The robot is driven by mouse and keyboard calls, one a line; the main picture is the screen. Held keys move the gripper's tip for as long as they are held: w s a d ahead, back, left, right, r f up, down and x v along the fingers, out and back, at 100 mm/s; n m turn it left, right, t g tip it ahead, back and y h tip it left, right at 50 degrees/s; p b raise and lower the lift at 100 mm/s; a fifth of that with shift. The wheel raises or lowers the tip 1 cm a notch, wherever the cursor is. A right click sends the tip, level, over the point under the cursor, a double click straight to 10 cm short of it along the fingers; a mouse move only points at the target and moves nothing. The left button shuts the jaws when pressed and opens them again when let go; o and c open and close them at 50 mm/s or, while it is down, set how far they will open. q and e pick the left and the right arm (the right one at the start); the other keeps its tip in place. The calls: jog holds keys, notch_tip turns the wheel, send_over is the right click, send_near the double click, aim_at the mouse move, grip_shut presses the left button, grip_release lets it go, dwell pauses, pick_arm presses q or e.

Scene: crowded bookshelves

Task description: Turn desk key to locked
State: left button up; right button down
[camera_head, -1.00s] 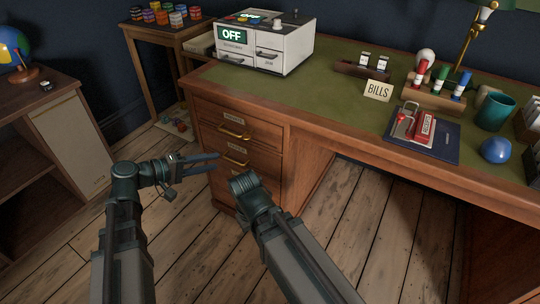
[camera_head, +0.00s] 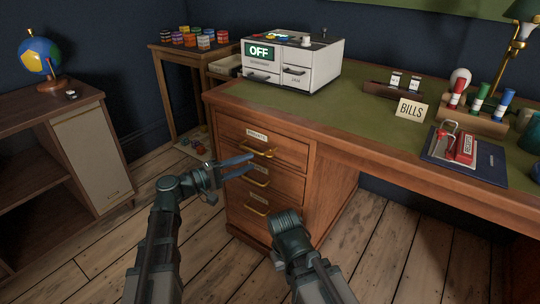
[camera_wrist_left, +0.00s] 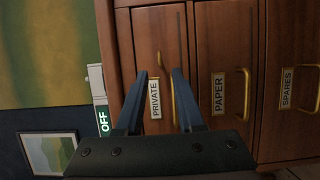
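The wooden desk's top drawer (camera_head: 290,153), labelled PRIVATE, looks shut; it also shows in the left wrist view (camera_wrist_left: 153,40). Its brass handle (camera_head: 262,153) shows partly between my fingers in the left wrist view (camera_wrist_left: 174,104). I cannot make out a separate key or keyhole. My left gripper (camera_head: 252,162) is open and empty, in front of the top drawer; in the left wrist view its two fingers (camera_wrist_left: 160,72) stand apart on either side of the PRIVATE label. My right arm's wrist (camera_head: 287,222) is low before the drawers; its fingers are hidden.
Below are the PAPER drawer (camera_wrist_left: 220,40) and SPARES drawer (camera_wrist_left: 290,40). A white box reading OFF (camera_head: 312,65) stands on the desk (camera_head: 350,110). A side table (camera_head: 175,47) and a cabinet (camera_head: 90,155) are at left. Floor in front is clear.

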aim_at(269, 153)
pick_arm(q)
jog(key=x, duration=0.8)
jog(key=shift+w+d, duration=0.1)
jog(key=shift+d, duration=0.2)
grip_shut()
